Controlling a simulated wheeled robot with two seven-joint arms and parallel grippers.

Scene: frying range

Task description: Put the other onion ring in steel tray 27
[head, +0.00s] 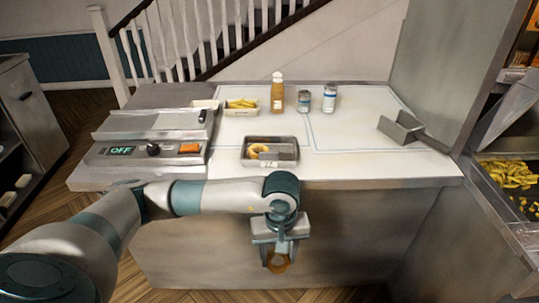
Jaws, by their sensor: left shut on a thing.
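The steel tray (244,159) sits near the front edge of the white worktop. One golden onion ring (256,148) lies in its left part, and a grey piece covers some of its right part. The tray's label is too small to read clearly. My left gripper (278,258) hangs in front of the counter, below the worktop edge. It is shut on another onion ring (279,267), which is apart from the tray. My right gripper is not in view.
A fryer unit (150,150) showing OFF stands left. Behind the tray are a box of fries (241,107), a sauce bottle (277,95) and two cans (329,98). A metal scoop (402,130) lies right. The worktop right of the tray is clear.

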